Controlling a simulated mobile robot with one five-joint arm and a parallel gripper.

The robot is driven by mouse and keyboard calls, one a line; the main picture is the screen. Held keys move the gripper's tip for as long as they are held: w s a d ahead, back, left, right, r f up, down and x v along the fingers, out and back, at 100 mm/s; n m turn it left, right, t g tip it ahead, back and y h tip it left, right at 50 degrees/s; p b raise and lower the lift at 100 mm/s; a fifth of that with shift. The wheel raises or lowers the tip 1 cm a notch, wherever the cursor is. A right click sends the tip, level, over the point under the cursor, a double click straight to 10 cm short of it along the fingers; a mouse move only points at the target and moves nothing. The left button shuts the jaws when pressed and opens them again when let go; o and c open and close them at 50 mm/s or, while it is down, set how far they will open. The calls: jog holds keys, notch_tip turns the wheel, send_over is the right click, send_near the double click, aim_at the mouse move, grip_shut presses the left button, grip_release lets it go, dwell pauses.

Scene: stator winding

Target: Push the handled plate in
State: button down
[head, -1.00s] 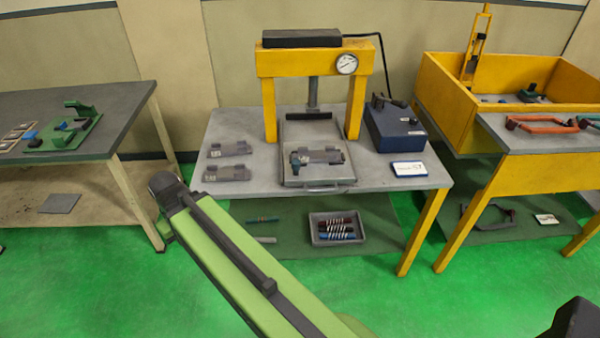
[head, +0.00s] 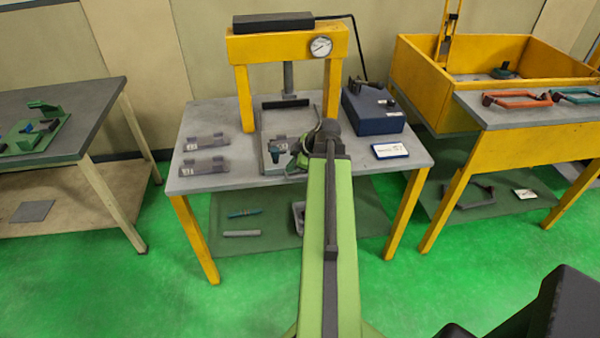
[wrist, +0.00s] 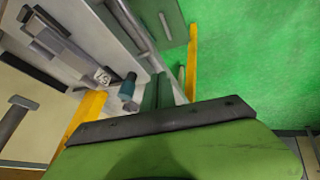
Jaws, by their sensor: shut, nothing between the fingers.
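The handled plate (head: 270,125) is a grey sliding plate under the yellow press (head: 285,45), reaching toward the table's front edge. A grey fixture with a teal cylinder (head: 275,153) sits on it. My arm hides its right part and its front handle in the head view. My gripper (head: 314,138) is over the plate's right side, partly hidden by my wrist. In the wrist view its green fingers (wrist: 158,92) are together and empty, beside the teal cylinder (wrist: 128,88). I cannot tell whether they touch the plate.
A blue box (head: 373,110) and a white card (head: 390,150) are on the table's right. Two grey brackets (head: 205,153) lie on its left. The yellow press posts (head: 244,98) stand close to the plate. A tray (head: 298,215) below is mostly hidden.

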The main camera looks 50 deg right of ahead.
jog(key=s+d, duration=0.4)
jog(key=d, duration=0.2)
jog(key=shift+n+t+h, duration=0.4)
jog(key=b+x, duration=0.8)
jog(key=x, duration=0.1)
jog(key=shift+w+f, duration=0.2)
jog(key=shift+w, duration=0.15)
jog(key=shift+a+r, duration=0.1)
jog(key=shift+r, duration=0.05)
